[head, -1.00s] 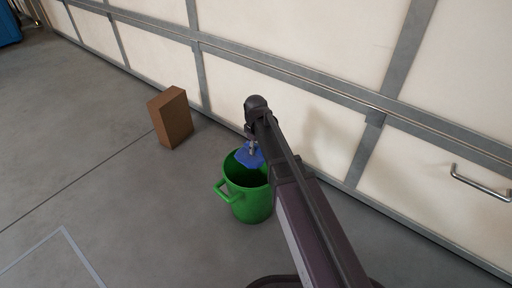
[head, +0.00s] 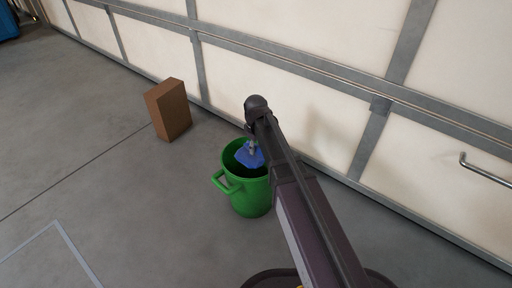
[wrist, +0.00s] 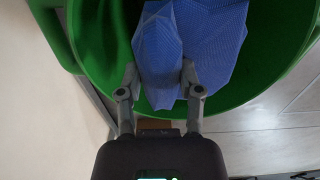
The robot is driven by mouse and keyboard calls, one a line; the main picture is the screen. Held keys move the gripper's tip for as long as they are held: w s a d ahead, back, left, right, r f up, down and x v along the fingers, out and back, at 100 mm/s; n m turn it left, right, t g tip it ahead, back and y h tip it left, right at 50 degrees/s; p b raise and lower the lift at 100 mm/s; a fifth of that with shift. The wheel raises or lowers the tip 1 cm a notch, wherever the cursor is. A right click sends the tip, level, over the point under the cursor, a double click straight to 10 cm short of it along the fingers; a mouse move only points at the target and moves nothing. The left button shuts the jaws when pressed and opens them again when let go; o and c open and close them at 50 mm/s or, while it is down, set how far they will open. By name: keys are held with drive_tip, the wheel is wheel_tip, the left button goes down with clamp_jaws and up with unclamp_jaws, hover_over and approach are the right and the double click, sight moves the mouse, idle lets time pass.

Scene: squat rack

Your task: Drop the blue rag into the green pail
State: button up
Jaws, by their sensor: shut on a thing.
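The green pail (head: 250,197) stands upright on the floor near the wall, with a handle on its left side. The blue rag (head: 246,156) shows at the pail's mouth, partly hidden by my arm. My gripper (head: 252,147) is above the pail opening. In the wrist view my gripper (wrist: 160,88) is shut on the blue rag (wrist: 205,45), which is bunched between the two fingers and spreads to the right. The green pail (wrist: 95,75) surrounds the rag there. I cannot tell how deep the rag hangs.
A brown box (head: 168,110) stands on the floor left of the pail by the wall. The cream panelled wall (head: 290,50) with grey rails runs behind the pail. A metal handle (head: 487,170) is on it at right. The floor at left is clear.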

sight(256, 146)
drive_tip(key=o, duration=1.1)
drive_tip(key=shift+r, duration=0.1)
wheel_tip(256, 146, up, 7)
drive_tip(key=p, duration=0.7)
idle(0.4)
